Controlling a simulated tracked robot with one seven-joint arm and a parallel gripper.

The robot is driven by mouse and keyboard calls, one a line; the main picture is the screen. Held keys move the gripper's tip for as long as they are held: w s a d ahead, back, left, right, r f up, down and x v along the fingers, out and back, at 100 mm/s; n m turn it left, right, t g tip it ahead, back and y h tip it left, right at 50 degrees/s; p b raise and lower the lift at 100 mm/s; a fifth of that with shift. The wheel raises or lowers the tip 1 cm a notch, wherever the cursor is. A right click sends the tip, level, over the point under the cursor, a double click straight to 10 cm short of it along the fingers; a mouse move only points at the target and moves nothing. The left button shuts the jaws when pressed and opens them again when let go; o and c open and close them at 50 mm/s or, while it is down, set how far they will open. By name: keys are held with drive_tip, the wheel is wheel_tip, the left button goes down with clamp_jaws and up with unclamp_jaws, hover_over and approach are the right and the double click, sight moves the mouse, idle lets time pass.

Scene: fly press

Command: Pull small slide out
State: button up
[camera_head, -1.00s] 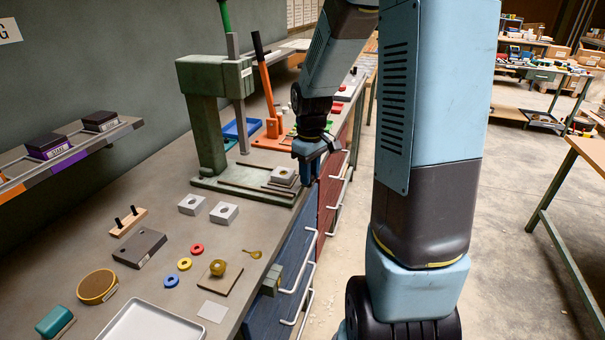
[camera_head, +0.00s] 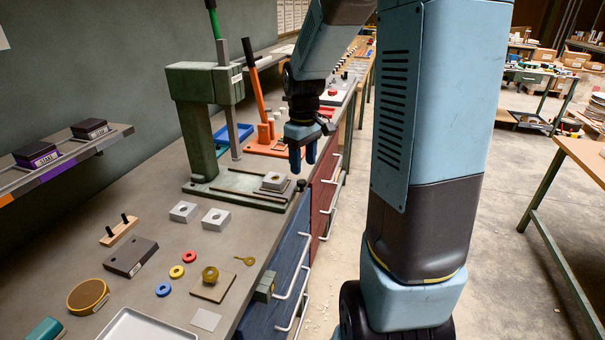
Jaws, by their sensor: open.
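The green fly press (camera_head: 200,135) stands on the bench with its ram (camera_head: 232,130) raised over the base (camera_head: 215,188). The small slide (camera_head: 258,188) lies low between dark rails on the base, and I cannot clearly tell its edges from the base. A light grey block with a round hole (camera_head: 275,181) sits at its right end.
An orange lever press (camera_head: 265,130) stands behind. Coloured rings, a brown plate (camera_head: 212,285) and a white tray (camera_head: 150,326) lie nearer. Drawer handles stick out below the bench edge.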

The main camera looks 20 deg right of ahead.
wheel_tip(320, 180, up, 8)
idle(0.4)
idle(0.4)
